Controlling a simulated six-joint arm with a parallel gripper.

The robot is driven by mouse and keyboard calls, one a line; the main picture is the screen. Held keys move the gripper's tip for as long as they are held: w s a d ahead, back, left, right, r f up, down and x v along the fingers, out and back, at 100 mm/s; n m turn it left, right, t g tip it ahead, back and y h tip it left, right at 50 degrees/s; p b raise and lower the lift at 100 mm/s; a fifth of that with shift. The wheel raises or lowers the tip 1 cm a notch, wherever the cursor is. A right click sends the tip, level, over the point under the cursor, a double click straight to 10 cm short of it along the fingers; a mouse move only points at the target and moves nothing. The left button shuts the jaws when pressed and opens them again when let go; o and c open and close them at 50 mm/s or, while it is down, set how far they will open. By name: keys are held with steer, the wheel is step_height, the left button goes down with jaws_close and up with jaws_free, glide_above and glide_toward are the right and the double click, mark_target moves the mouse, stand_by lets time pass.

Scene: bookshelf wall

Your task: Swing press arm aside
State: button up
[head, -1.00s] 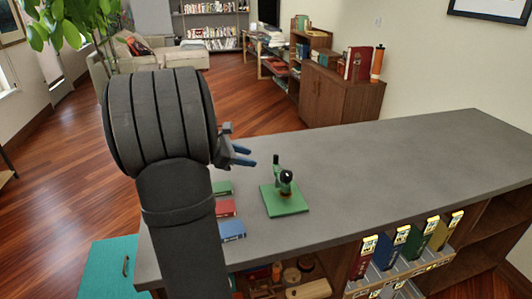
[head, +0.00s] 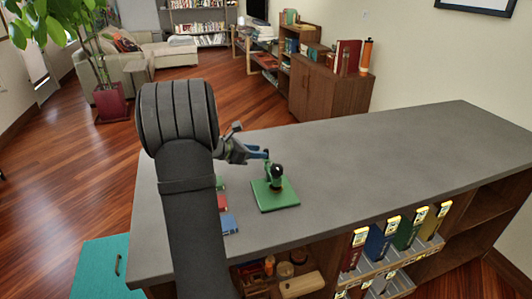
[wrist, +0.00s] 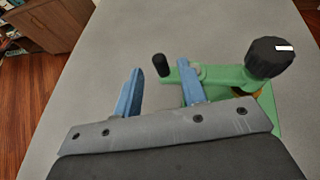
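The green press stands on the grey counter, with its flat square base (head: 276,197) and a black knob on top (head: 277,170). In the wrist view its green arm (wrist: 217,73) runs left from the black knob (wrist: 268,57) to a small upright black handle (wrist: 161,65). My gripper (head: 265,155) is at the press in the head view, its blue fingers near the arm's top. In the wrist view my gripper (wrist: 158,70) is open, with the handle showing between its fingertips. The right finger overlaps the green arm; I cannot tell whether they touch.
Red and blue books (head: 228,224) lie on the counter left of the press, partly behind my arm. The grey counter (head: 390,160) is clear to the right. Several upright binders (head: 380,240) stand on the shelf below the front edge.

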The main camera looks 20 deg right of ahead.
mark_target(266, 150)
steer(key=shift+x, duration=2.2)
steer(key=shift+c, duration=0.5)
jaws_close()
